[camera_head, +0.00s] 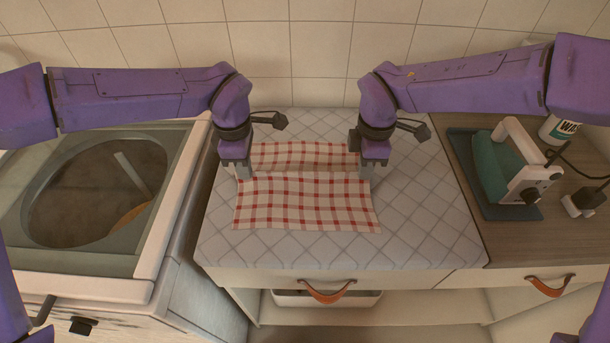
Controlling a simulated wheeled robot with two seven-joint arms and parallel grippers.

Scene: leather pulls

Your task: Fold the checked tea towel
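The red-and-white checked tea towel (305,204) lies on the light quilted mat on the counter. A nearer section lies flat, and a farther band shows behind it, with a raised or folded edge between them. My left gripper (243,172) points down at the towel's left edge, by that fold line. My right gripper (367,172) points down at the right edge, at about the same depth. The fingers of both are seen from behind, so whether they pinch cloth is not clear.
The quilted mat (421,225) has free room right of and in front of the towel. A washing machine with a round opening (95,195) stands left. A teal and white appliance (512,165) and a white bottle (558,130) stand right. Drawers with leather pulls (327,292) are below.

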